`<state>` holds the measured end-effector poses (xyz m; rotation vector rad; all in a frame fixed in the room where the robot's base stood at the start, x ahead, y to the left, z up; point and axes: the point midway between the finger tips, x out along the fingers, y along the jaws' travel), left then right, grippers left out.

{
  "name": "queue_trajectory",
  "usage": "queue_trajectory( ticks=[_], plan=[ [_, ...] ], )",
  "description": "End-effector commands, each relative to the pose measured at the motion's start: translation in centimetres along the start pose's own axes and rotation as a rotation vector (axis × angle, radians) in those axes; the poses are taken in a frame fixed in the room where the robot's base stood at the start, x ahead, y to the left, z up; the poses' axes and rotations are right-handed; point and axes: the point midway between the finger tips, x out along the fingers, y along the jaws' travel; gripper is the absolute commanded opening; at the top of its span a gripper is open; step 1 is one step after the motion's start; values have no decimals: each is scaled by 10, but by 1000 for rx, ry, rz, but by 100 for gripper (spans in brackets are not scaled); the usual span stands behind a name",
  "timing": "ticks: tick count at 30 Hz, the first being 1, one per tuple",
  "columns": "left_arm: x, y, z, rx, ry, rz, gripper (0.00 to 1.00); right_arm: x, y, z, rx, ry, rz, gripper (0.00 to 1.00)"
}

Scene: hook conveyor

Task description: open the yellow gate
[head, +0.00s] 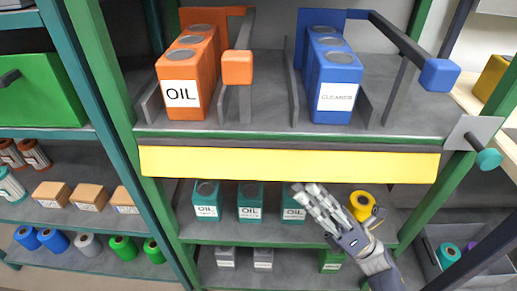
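The yellow gate (270,163) is a long yellow panel that runs across the front of the green-framed rack, just below the upper shelf. It lies level and spans the space between the two green posts. My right gripper (308,189) is just below the gate's lower edge, right of its middle, with its fingers pointing up and to the left. I see no object held in it. Whether its fingers are spread or closed, and whether they touch the gate, I cannot tell. My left gripper is out of view.
Orange oil cans (182,92) and blue cleaner cans (338,95) stand in lanes above the gate. Teal oil cans (250,203) and a yellow round item (362,205) are on the shelf below, close to my gripper. A teal knob (488,159) sticks out at the right post.

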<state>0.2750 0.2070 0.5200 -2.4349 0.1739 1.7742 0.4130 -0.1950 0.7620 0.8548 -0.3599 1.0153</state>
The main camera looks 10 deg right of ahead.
Motion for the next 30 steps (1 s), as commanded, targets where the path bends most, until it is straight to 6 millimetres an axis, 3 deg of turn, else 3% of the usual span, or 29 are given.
queue_trajectory(
  ticks=[14,16,21,30],
  plan=[
    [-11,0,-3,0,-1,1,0,82,2,2,2,-3,3,32],
    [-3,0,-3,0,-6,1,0,91,1,1,2,-2,3,32],
    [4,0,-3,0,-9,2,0,103,1,1,3,-2,1,32],
    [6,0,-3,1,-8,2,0,105,0,0,3,-2,0,32]
  ],
)
